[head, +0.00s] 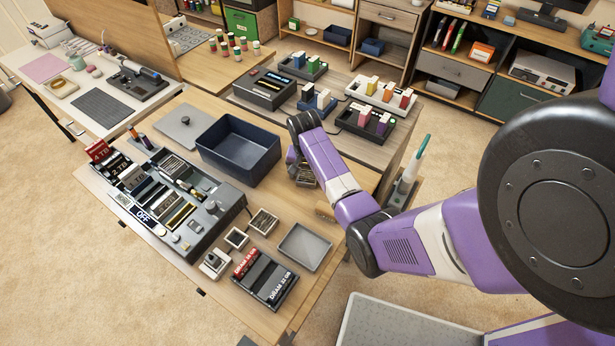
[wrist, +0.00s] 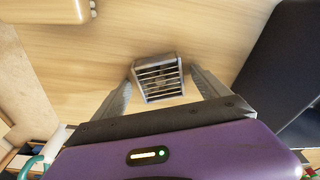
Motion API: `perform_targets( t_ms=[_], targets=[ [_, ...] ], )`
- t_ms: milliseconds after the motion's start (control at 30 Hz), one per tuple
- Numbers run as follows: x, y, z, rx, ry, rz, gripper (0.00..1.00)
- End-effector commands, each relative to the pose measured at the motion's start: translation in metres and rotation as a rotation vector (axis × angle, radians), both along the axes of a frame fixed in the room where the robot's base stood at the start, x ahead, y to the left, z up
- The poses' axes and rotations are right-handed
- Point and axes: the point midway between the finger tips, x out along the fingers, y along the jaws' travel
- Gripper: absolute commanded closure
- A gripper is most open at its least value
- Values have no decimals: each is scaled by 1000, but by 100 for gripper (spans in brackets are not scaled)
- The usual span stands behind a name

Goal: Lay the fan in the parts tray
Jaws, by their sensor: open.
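The fan (wrist: 158,79) is a small grey square block with a slatted grille, lying on the wooden table in the wrist view. In the head view it (head: 307,179) is partly hidden by my gripper. My gripper (wrist: 160,76) is open, with one finger on each side of the fan; I cannot tell whether they touch it. In the head view my gripper (head: 300,160) points down just right of a deep dark-blue bin (head: 240,150). A shallow grey tray (head: 305,247) lies empty nearer the front. I cannot tell which of these two is the parts tray.
Small square parts (head: 263,221) lie left of the grey tray. A dark memory-module holder (head: 265,279) sits in front. A long grey component case (head: 180,200) fills the table's left side. A raised grey shelf (head: 360,142) with colourful racks stands behind my gripper.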

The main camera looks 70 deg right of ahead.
Motion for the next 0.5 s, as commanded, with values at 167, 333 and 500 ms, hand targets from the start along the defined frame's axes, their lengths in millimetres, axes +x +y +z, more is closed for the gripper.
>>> perform_targets(
  t_ms=[167, 333, 500],
  targets=[
    [0, 0, 0, -1, -1, 0, 17],
    [0, 0, 0, -1, 0, 0, 50],
    [0, 0, 0, -1, 0, 1, 83]
  ],
)
